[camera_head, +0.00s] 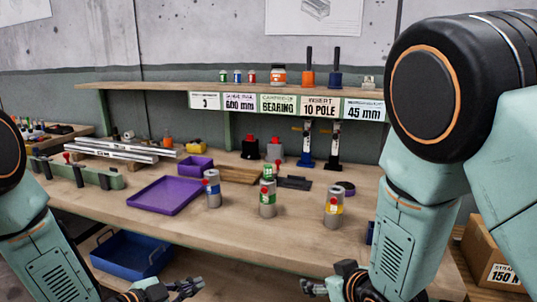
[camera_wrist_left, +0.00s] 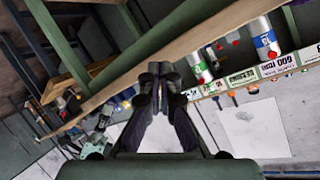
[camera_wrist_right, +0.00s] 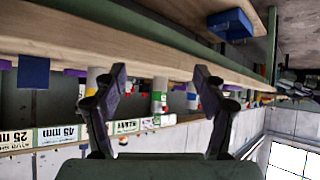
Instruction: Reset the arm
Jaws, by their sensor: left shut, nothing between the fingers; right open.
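My left gripper (camera_head: 188,288) is low at the bottom of the head view, in front of the bench. In the left wrist view its fingers (camera_wrist_left: 160,72) are together with nothing between them. My right gripper (camera_head: 312,287) is also low in front of the bench, right of the left one. In the right wrist view its fingers (camera_wrist_right: 160,78) are spread apart and empty. Both grippers are apart from the cans on the bench.
The wooden bench (camera_head: 120,222) carries a purple tray (camera_head: 165,196) and cans with blue (camera_head: 212,188), green (camera_head: 267,198) and yellow (camera_head: 334,206) bands. A labelled shelf (camera_head: 190,92) stands behind. A blue bin (camera_head: 130,256) sits below, and a cardboard box (camera_head: 490,256) at right.

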